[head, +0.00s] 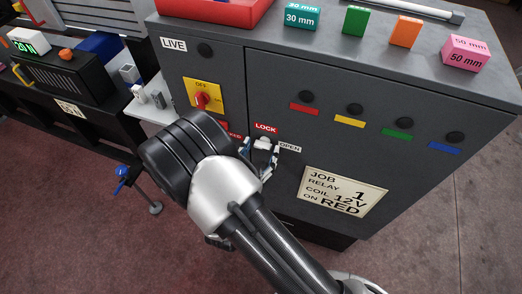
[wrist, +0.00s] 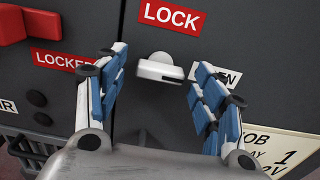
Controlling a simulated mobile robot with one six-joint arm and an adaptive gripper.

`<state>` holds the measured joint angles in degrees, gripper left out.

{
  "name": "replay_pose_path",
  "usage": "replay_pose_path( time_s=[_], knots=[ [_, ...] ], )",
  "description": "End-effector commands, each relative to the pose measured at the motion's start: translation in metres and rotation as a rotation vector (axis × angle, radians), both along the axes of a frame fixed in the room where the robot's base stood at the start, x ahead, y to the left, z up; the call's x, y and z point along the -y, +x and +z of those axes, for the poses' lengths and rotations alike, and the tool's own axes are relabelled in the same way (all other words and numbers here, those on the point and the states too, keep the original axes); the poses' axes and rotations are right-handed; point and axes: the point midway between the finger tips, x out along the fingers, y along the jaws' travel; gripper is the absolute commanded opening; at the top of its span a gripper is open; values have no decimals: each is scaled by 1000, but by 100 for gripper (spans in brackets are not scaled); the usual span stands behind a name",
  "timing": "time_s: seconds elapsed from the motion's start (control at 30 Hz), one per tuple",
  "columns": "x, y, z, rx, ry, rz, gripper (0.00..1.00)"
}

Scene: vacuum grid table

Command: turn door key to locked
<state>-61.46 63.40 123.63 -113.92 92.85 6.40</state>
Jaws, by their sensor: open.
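The door key (wrist: 160,69) is a white, flat, rounded piece on the dark cabinet door, just below the red LOCK label (wrist: 170,16). Its broad bar lies roughly crosswise, tilted slightly down to the right. A red LOCKED label (wrist: 62,60) is on its left and a white OPEN label (wrist: 228,78), partly covered by a finger, on its right. My gripper (wrist: 161,62) is open, with a blue-padded finger on each side of the key and gaps between. In the head view my gripper (head: 258,158) is at the door below the LOCK label (head: 265,128), partly hidden by my arm.
A red rotary switch on a yellow plate (head: 214,84) sits up-left of the key. Black knobs above coloured strips (head: 304,109) are at right, and a job card (head: 344,191) is below right. Coloured blocks (head: 405,32) stand on the cabinet top. A cluttered bench (head: 70,105) stands left.

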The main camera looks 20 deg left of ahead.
Motion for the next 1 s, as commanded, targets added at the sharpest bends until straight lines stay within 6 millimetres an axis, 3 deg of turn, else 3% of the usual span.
replay_pose_path(
  time_s=[0.4, 1.0],
  knots=[
    [1, 10, 0, 0, 1, 0, 63],
    [1, 9, 0, 0, 0, 0, 24]
  ],
)
